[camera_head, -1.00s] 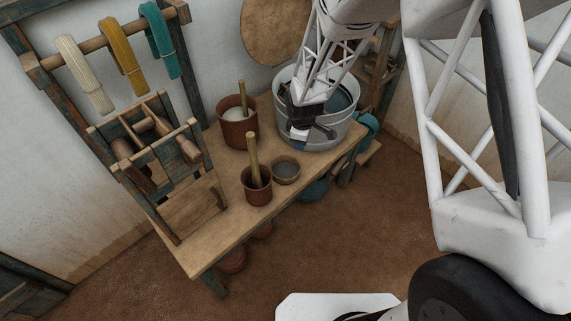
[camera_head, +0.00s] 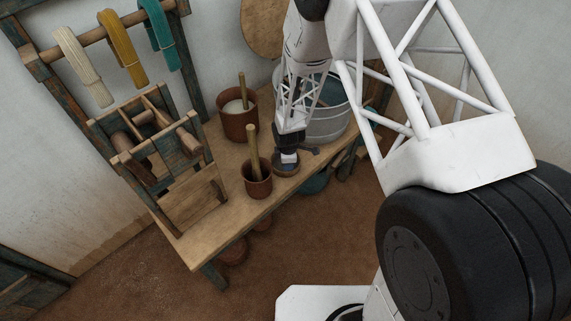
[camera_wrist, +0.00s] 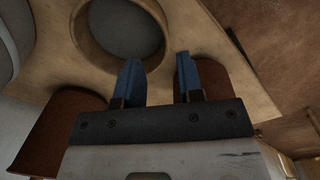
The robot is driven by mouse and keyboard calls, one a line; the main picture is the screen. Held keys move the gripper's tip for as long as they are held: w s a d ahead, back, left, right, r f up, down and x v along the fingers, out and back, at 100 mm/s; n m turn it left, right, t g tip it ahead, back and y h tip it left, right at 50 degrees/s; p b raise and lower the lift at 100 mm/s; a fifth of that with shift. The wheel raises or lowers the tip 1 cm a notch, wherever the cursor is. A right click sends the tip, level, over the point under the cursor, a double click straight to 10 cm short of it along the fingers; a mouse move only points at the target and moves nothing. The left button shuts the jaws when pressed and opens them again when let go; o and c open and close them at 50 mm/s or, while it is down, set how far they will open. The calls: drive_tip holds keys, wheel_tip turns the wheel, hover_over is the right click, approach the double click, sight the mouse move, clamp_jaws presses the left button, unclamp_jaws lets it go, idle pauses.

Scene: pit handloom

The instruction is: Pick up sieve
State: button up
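The sieve (camera_head: 285,170) is a small round bowl with a brown rim and a grey mesh inside, resting on the wooden table near its front edge. In the wrist view the sieve (camera_wrist: 84,42) is at the top, just beyond my fingers. My gripper (camera_head: 287,164) is over the sieve in the head view and hides part of it. In the wrist view my gripper (camera_wrist: 158,72) has two blue fingers held apart with nothing between them. The left finger overlaps the near rim in the picture; I cannot tell whether it touches.
A brown pot with a stick (camera_head: 257,186) stands beside the sieve, with a larger one (camera_head: 236,124) behind. A metal tub (camera_head: 330,125) stands behind my gripper. A wooden frame (camera_head: 160,150) occupies the table's left end. The table's front edge (camera_head: 245,225) is close.

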sight(287, 176)
drive_tip(key=shift+f, duration=1.25)
drive_tip(key=shift+f, duration=0.15)
drive_tip(key=shift+f, duration=2.45)
clamp_jaws()
